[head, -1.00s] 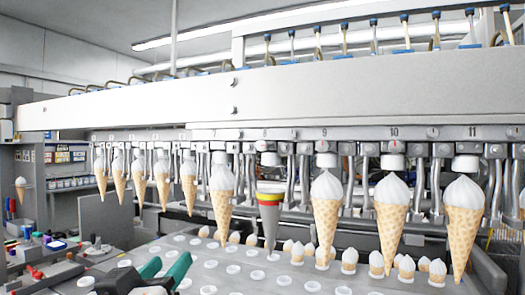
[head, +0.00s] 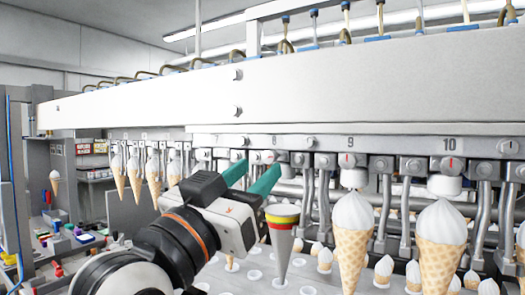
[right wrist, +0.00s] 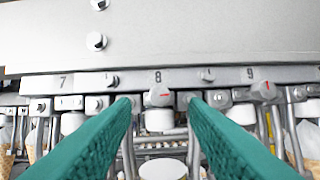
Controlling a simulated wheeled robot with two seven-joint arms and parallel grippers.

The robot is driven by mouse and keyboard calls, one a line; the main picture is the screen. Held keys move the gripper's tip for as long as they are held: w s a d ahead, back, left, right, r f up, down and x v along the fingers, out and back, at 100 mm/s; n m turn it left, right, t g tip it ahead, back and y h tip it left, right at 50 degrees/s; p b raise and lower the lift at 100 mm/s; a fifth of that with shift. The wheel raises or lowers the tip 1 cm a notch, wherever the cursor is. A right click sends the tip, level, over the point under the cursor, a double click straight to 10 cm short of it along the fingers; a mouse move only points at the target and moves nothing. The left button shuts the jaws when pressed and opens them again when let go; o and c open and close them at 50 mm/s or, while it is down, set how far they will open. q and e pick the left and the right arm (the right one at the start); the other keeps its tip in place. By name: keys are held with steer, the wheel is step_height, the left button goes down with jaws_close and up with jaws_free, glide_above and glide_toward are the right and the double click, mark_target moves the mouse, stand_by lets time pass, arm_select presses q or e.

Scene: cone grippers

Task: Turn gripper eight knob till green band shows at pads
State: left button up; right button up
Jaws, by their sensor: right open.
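The gripper eight knob (right wrist: 158,97) is a grey round knob with a red mark, under the number 8 on the rail. The mark lies nearly level in the right wrist view. A white head (right wrist: 158,121) sits below it. A grey cone (head: 283,232) with yellow and red bands near its top hangs under station eight in the head view; I cannot make out a green band at the pads. My right gripper (head: 254,172) is open and empty, its teal fingers pointing at the knob. In the right wrist view the knob shows between the fingertips, seemingly just beyond them. My left gripper is out of view.
Knob nine (right wrist: 264,91) is close on the right. Waffle cones with white tops hang along the rail, one (head: 351,235) beside the banded cone. The wide white beam (head: 300,100) runs above. A tray with small cones lies below.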

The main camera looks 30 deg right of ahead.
mark_target(270, 157)
steer(key=shift+p+x, duration=0.3)
steer(key=shift+x, duration=0.7)
steer(key=shift+w+d+r, duration=0.15)
steer(key=shift+d+r, duration=0.05)
steer(key=shift+d, duration=0.1)
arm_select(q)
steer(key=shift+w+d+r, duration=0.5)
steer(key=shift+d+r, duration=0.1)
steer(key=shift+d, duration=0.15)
arm_select(e)
steer(key=shift+c, duration=0.4)
jaws_close()
steer(key=n+t+y+b, duration=0.1)
steer(key=n+t+b, duration=0.1)
steer(key=n, duration=0.2)
steer(key=shift+f+b, duration=0.2)
steer(key=shift+b, duration=0.15)
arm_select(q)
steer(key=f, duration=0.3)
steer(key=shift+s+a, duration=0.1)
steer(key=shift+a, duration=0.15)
arm_select(e)
steer(key=shift+r+n+t+y, duration=0.15)
steer(key=shift+n+t+y, duration=0.15)
steer(key=shift+n, duration=0.4)
